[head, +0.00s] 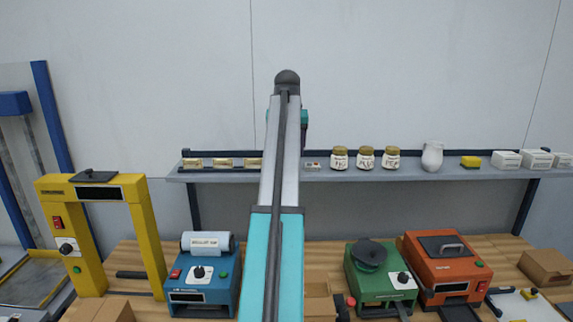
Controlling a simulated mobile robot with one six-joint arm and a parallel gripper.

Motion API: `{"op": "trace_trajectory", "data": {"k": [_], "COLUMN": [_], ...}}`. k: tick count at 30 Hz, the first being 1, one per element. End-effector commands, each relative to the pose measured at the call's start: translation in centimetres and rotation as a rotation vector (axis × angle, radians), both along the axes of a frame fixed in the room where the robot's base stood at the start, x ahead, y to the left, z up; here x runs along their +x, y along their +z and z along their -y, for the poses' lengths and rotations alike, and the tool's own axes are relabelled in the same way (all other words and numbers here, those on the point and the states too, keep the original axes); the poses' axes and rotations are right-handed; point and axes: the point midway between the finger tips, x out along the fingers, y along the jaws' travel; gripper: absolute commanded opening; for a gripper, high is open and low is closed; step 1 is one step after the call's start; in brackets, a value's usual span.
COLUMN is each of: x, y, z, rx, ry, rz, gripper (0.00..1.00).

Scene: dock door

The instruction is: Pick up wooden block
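I cannot pick out a wooden block with certainty. A plain brown box-like piece (318,308) lies on the wooden bench, just right of my arm and partly hidden by it. Another brown box (108,311) is at the front left, cut by the lower edge. An open brown carton (547,266) is at the far right. My arm reaches up the middle of the view and bends away at a dark joint. My gripper is hidden behind the arm, so its fingers and anything in them do not show.
A yellow frame machine (146,235), blue machine (203,284), green machine (378,283) and orange machine (452,271) crowd the wooden bench (508,247).

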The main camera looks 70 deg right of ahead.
Motion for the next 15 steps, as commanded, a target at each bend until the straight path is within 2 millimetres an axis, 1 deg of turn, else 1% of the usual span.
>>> {"op": "trace_trajectory", "data": {"k": [4, 7, 15], "x": [0.0, 0.1, 0.6], "y": [-0.1, -0.5, -3.1], "z": [0.0, 0.1, 0.8], "rx": [0.000, 0.001, 0.002], "ry": [0.000, 0.001, 0.001], "rz": [0.000, -0.001, 0.000], "gripper": [0.70, 0.70, 0.70]}}
